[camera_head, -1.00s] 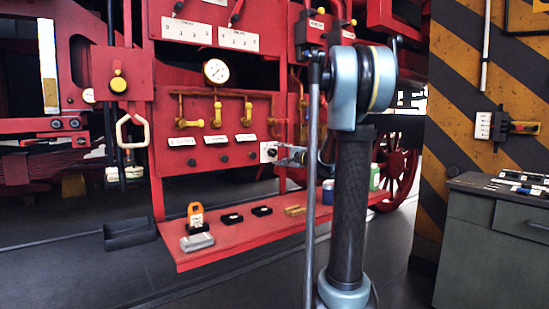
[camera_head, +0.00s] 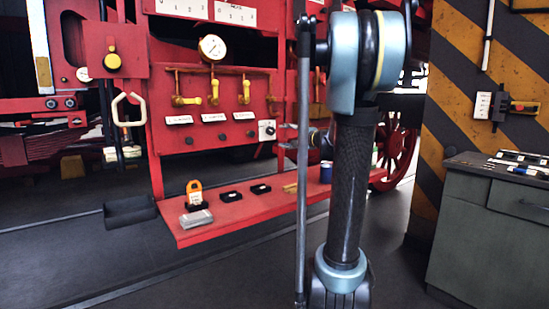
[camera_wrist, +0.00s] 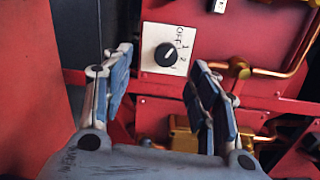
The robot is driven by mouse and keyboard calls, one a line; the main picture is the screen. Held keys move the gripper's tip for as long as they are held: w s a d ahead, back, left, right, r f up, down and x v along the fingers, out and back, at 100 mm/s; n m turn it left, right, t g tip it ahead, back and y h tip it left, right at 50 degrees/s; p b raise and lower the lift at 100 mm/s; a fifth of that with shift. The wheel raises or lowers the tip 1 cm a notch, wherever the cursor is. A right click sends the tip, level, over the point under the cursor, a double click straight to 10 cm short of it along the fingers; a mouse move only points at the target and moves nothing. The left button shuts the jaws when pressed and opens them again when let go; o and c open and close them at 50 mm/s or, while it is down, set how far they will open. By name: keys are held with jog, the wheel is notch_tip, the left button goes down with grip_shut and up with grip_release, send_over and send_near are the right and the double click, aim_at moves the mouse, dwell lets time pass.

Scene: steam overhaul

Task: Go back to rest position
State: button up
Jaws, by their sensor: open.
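My gripper (camera_wrist: 157,95) is open and empty in the wrist view, its two blue-padded fingers spread apart. A white plate with a black rotary knob (camera_wrist: 166,55) shows beyond and between the fingers, marked OFF, 1 and 2. The fingers look clear of the knob. In the head view the same knob plate (camera_head: 267,130) sits at the lower right of the red panel. My arm stands in front of the panel and hides most of the gripper there; only a part of it (camera_head: 291,136) shows left of my arm.
A red shelf (camera_head: 190,236) below the panel holds an orange-tagged item (camera_head: 195,194), a grey block (camera_head: 196,219) and small black boxes. A pressure gauge (camera_head: 212,47) is above. A grey cabinet (camera_head: 480,245) and striped pillar (camera_head: 445,95) stand right. Floor in front is open.

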jog(key=s+a+f+n+g+h, duration=0.1)
jog(key=s+a+f+n+g, duration=0.25)
jog(key=s+f, duration=0.55)
jog(key=s+a+f+n+g+h, duration=0.2)
jog(key=s+a+f+n+g, duration=0.3)
jog(key=s, duration=0.7)
jog(key=s+d+f+n+g+h, duration=0.1)
jog(key=s+d+f+n+h, duration=0.1)
jog(key=s+d+f, duration=0.4)
jog(key=s+d+f+n+g+h, duration=0.2)
jog(key=s+d+f+h, duration=0.3)
jog(key=s+f, duration=0.5)
jog(key=s+d, duration=0.1)
jog(key=s, duration=0.3)
jog(key=shift+s+d+f, duration=0.2)
jog(key=shift+d+f, duration=0.15)
jog(key=shift+d, duration=0.05)
jog(key=shift+g, duration=0.25)
